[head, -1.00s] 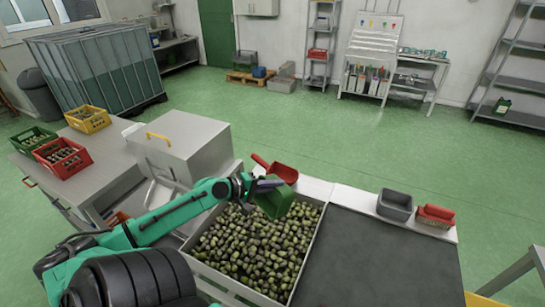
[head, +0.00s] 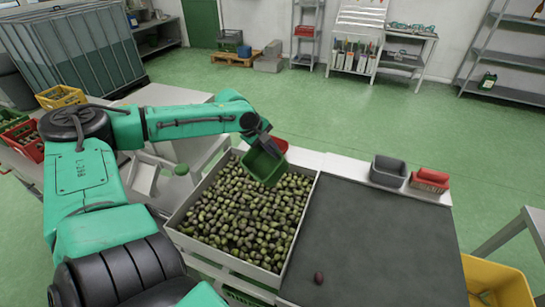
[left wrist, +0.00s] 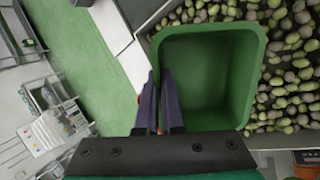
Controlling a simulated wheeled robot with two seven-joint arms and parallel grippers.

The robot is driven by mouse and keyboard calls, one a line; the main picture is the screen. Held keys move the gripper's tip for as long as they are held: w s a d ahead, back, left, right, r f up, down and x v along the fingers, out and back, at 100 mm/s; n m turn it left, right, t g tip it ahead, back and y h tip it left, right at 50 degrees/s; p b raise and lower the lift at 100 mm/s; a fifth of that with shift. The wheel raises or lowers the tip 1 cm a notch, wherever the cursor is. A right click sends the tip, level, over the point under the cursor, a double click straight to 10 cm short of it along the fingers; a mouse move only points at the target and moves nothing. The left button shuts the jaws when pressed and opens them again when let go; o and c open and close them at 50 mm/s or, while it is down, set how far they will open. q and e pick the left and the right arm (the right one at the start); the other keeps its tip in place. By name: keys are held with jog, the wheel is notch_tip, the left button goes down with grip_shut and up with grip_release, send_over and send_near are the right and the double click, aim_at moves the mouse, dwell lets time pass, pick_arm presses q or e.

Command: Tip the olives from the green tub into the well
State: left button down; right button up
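My left gripper (head: 258,138) is shut on the wall of the green tub (head: 262,167), one finger inside and one outside. The left wrist view shows the fingers (left wrist: 158,105) at the tub's left side and the inside of the tub (left wrist: 212,75), where no olives show. The tub hangs over the back part of the well (head: 297,240), a wide pale-walled bin full of green and dark olives (head: 238,215). It looks tilted in the head view; I cannot tell whether it touches the olives. My right gripper is not in view.
A red scoop (head: 279,144) shows partly behind the tub. A dark grey worktop (head: 365,235) lies right of the well, with one dark olive (head: 319,278) on it. A grey box (head: 388,170) and a red item (head: 430,180) stand at its back edge. A yellow bin (head: 500,282) is at right.

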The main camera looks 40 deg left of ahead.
pick_arm(q)
jog(key=shift+w+f+g+b, duration=0.4)
jog(key=shift+f+g+b, duration=0.4)
jog(key=shift+g+b, duration=0.15)
jog(key=shift+w+f+g+y, duration=0.1)
jog(key=shift+f+g+y, duration=0.2)
jog(key=shift+g, duration=0.25)
jog(key=shift+w+d+f+g+b, duration=0.1)
jog(key=shift+f+g+b, duration=0.5)
jog(key=shift+f+g, duration=0.4)
jog(key=shift+d+r+g, duration=0.1)
jog(key=shift+d+g, duration=0.05)
jog(key=shift+g, duration=0.45)
notch_tip(320, 180, up, 4)
jog(key=p, duration=0.3)
jog(key=shift+s+r+p, duration=0.2)
jog(key=shift+r+p, duration=0.1)
jog(key=shift+r, duration=0.25)
jog(key=shift+w+f, duration=0.1)
jog(key=shift+w, duration=0.05)
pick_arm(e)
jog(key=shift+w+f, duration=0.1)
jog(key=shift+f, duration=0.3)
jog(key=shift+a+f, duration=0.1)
